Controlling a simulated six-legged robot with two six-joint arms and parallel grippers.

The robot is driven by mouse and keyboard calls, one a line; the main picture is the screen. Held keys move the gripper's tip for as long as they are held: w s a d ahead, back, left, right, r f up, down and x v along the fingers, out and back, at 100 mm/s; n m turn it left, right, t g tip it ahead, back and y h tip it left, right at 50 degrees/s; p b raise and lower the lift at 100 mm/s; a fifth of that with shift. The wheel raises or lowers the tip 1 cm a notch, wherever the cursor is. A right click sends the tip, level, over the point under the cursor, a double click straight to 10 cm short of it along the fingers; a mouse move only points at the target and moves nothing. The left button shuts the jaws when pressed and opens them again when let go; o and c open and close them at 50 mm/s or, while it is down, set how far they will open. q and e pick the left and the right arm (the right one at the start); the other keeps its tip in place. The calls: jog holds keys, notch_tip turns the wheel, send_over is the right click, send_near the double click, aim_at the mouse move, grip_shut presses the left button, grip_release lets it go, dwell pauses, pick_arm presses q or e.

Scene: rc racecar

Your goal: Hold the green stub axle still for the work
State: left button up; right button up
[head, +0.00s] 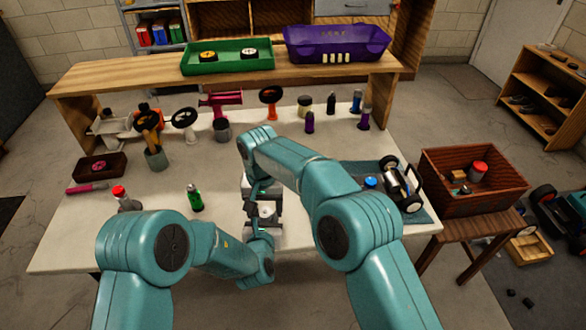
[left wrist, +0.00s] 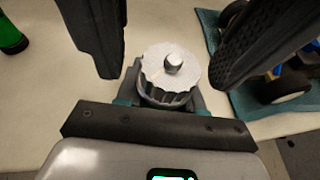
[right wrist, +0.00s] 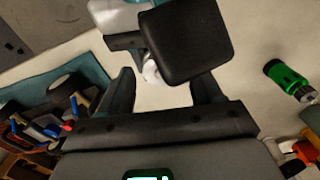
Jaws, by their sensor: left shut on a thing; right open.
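My left gripper (left wrist: 163,88) is shut on a silver ribbed round part (left wrist: 172,75) with a short central stub. No green shows clearly on this part; small teal patches show beside it. In the head view the part (head: 266,211) is a small pale disc above the table. My right gripper (right wrist: 165,90) is open, and its dark fingers stand apart on either side of the part in the left wrist view. A dark block hides much of the part in the right wrist view. A green bottle-like thing (head: 194,199) stands on the table to the left, apart from both grippers.
The white table (head: 90,235) holds tools and bottles at the back. A teal mat (head: 418,212) with a car assembly (head: 400,187) lies to the right. A wooden crate (head: 470,205) stands beyond it. A shelf with a green tray (head: 187,66) and a purple bin (head: 300,45) spans the back.

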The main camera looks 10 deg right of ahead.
aim_at(264, 211)
jog(key=shift+r+n, duration=0.15)
jog(key=shift+n, duration=0.65)
notch_tip(264, 211, up, 11)
jog(key=w+d+r+m, duration=0.1)
jog(key=d+m, duration=0.2)
jog(key=d, duration=0.5)
jog(key=shift+g+y, duration=0.3)
jog(key=shift+n, duration=0.5)
jog(key=a, duration=0.2)
jog(key=s+a, duration=0.1)
jog(key=a, duration=0.5)
jog(key=shift+s+a+f, duration=0.15)
jog(key=shift+a+f, duration=0.05)
jog(key=shift+f, duration=0.1)
jog(key=f, duration=1.1)
jog(key=shift+d, duration=0.25)
jog(key=shift+a+f, duration=0.1)
jog(key=shift+f, duration=0.3)
